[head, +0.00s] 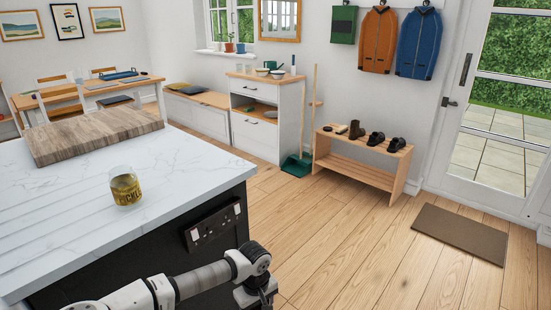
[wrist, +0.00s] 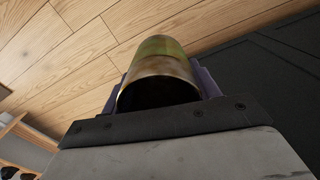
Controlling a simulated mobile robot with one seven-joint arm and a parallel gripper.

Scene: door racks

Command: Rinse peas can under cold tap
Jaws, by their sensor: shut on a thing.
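A can (wrist: 160,52) with a greenish-yellow upper part and a brownish lower band fills the middle of the wrist view. I take it for the peas can, but no label can be read. My gripper (wrist: 160,88) is shut on it, with one finger at each side. The can's near end is dark and shadowed. In the head view, my arm reaches low past the counter's right end, and the can cannot be made out there. No tap shows in either view.
The counter's dark side with a socket panel (head: 212,225) is close to my arm. Wooden floor (head: 330,240) is clear toward the shoe bench (head: 360,165).

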